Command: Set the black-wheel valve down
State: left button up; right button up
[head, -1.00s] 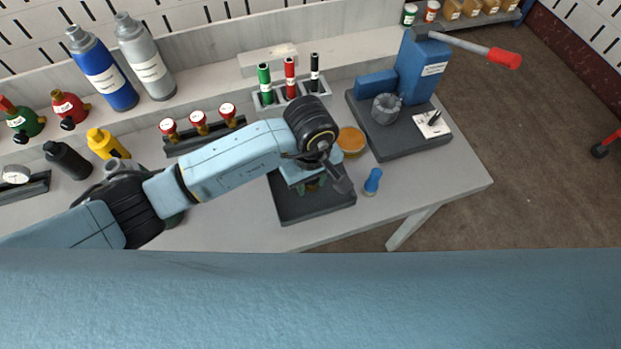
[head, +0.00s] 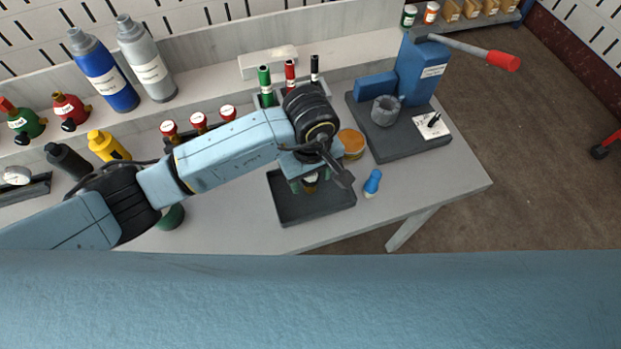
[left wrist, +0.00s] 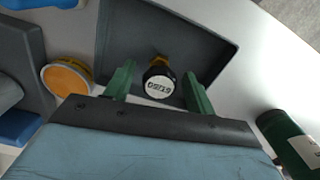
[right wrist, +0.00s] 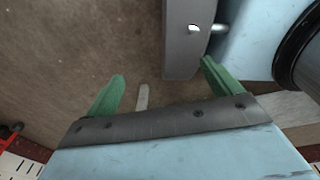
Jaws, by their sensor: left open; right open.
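The black-wheel valve (left wrist: 158,80) stands in the dark grey tray (left wrist: 215,50) in the left wrist view. Its round white top label faces the camera, with a black rim and a bit of brass showing. My left gripper (left wrist: 160,88) is open, with one green finger on each side of the valve and gaps between. In the head view my left gripper (head: 312,180) is over the tray (head: 315,208), and my wrist mostly hides the valve. My right gripper (right wrist: 158,85) is open and empty, away from the bench over the brown floor.
A blue bottle (head: 372,183) stands right of the tray, and an orange-lidded jar (head: 351,143) behind it. A blue press (head: 420,70) is at the back right. Red-wheel valves (head: 199,120) stand in a rack at the back. A green cylinder (left wrist: 285,135) stands nearby.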

pick_arm(q)
notch_tip(320, 180, up, 10)
jog(key=shift+f, duration=0.25)
